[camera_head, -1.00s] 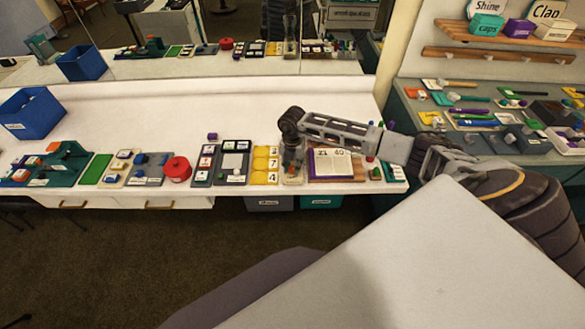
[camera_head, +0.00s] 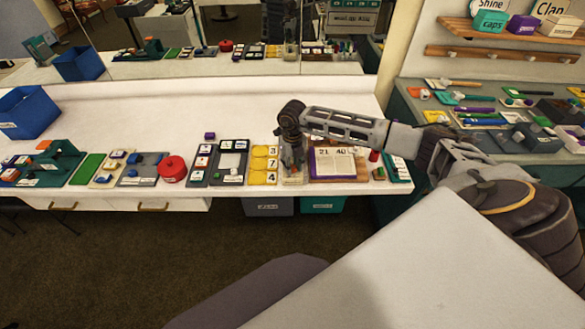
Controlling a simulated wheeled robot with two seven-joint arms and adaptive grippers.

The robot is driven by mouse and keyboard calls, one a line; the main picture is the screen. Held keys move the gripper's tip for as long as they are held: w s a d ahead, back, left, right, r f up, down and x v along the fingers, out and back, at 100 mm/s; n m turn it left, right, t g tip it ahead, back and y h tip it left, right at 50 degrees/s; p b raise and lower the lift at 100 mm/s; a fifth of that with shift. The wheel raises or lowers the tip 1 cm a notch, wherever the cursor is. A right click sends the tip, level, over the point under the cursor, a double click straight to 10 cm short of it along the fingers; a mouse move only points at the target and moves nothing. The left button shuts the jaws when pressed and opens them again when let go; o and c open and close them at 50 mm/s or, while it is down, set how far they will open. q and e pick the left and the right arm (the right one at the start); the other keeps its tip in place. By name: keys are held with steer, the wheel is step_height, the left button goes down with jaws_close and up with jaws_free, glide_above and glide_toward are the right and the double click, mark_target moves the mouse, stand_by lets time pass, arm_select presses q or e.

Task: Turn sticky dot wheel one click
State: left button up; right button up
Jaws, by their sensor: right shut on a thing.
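My right gripper (camera_head: 292,163) points straight down over a small pale board (camera_head: 293,181) on the white counter. My left gripper is not in view.
A red round pot-like thing (camera_head: 173,170) and a blue bin (camera_head: 28,114) are further left. A mirror runs behind the counter.

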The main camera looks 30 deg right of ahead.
steer(key=shift+n, duration=0.4)
steer(key=shift+n+b, duration=0.65)
steer(key=shift+n, duration=0.15)
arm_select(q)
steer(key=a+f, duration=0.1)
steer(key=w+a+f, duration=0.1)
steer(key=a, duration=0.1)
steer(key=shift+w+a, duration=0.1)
arm_select(e)
steer(key=shift+n, duration=0.4)
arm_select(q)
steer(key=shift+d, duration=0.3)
arm_select(e)
steer(key=o, duration=1.1)
steer(key=shift+c, duration=0.2)
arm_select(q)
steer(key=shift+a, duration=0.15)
arm_select(e)
step_height(320, 180, up, 12)
